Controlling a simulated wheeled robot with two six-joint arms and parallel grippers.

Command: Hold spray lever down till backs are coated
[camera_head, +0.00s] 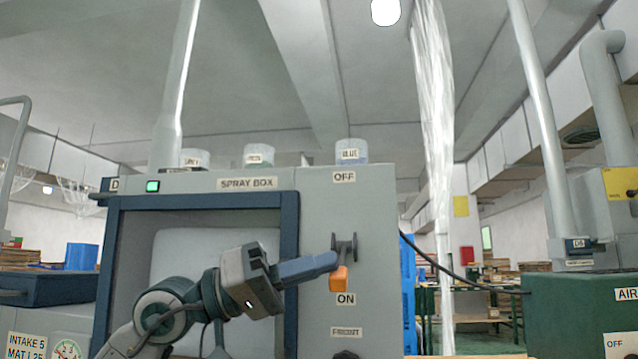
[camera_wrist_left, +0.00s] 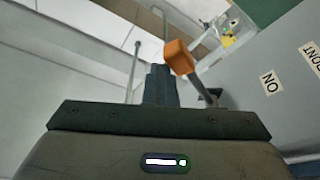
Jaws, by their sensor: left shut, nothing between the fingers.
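The spray box (camera_head: 205,184) is a grey cabinet with a dark blue frame around a pale opening. On its right front panel is the spray lever (camera_head: 339,279), with an orange knob and a dark bracket. The knob sits between the OFF label (camera_head: 344,177) above and the ON label (camera_head: 345,299) just below. My left gripper (camera_head: 334,261) is shut and empty, its fingertips right beside the lever, just above the orange knob. In the left wrist view the orange knob (camera_wrist_left: 178,56) is just right of the fingertips; contact is unclear. My right gripper is out of view. The backs are not visible.
A green light (camera_head: 152,186) is lit on the box's top edge. Labelled jars, one marked BLUE (camera_head: 350,152), stand on top. A FRONT label (camera_head: 345,332) with a dark knob below is under the lever. A green machine (camera_head: 575,310) stands at right.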

